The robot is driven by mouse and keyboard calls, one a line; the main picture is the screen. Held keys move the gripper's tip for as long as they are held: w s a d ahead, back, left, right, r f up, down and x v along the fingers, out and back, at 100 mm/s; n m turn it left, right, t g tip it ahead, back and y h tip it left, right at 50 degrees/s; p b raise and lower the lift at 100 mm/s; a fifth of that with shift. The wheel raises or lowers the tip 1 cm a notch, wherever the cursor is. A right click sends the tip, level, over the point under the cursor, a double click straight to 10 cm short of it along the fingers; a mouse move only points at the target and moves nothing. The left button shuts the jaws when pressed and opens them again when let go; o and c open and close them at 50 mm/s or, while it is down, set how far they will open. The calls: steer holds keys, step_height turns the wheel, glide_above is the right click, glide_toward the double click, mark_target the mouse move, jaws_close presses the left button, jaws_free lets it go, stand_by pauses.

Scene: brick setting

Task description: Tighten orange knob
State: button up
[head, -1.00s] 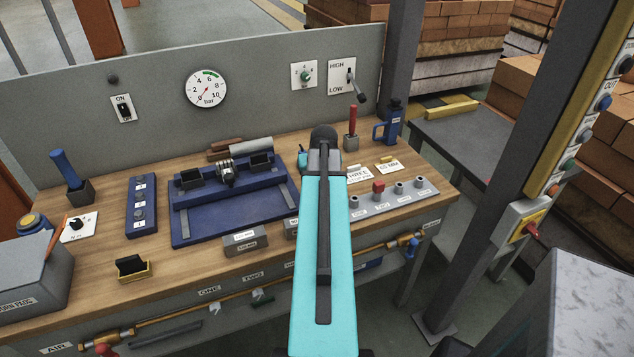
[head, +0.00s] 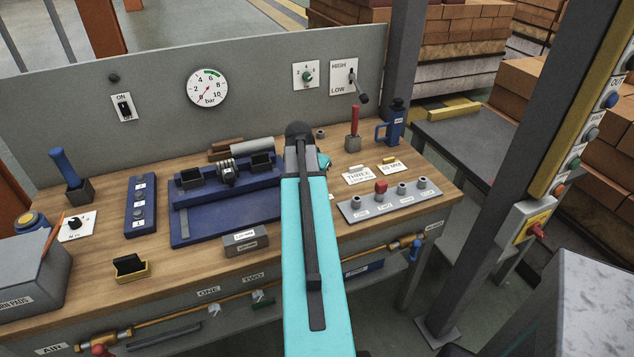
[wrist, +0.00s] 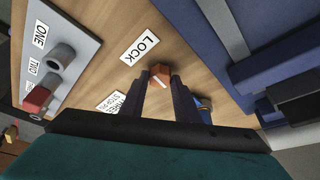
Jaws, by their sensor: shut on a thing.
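The orange knob (wrist: 161,70) shows in the wrist view on the wooden bench top, beside a white LOCK label (wrist: 140,47). It has a pale mark on its top. My gripper (wrist: 162,82) is shut on it, with one dark finger on each side. The fingers hide parts of its sides. In the head view the knob and the fingertips are hidden behind my teal arm.
A grey block of sockets with a red peg (head: 381,187) stands right of my arm. A blue fixture (head: 230,208) lies to the left. A red-handled tool (head: 354,120) and a blue bottle-like item (head: 395,122) stand behind.

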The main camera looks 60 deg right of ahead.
steer(key=shift+m+g+b, duration=0.55)
steer(key=shift+m+g, duration=0.25)
steer(key=shift+m, duration=1.1)
steer(key=o, duration=1)
steer(key=shift+o, duration=0.2)
steer(key=shift+w+r, duration=0.1)
steer(key=shift+r, duration=0.05)
steer(key=shift+a+r, duration=0.2)
steer(key=shift+r, duration=0.25)
steer(key=b+v, duration=0.2)
steer(key=v, duration=1)
steer(key=shift+r, duration=0.25)
steer(key=shift+d, duration=0.1)
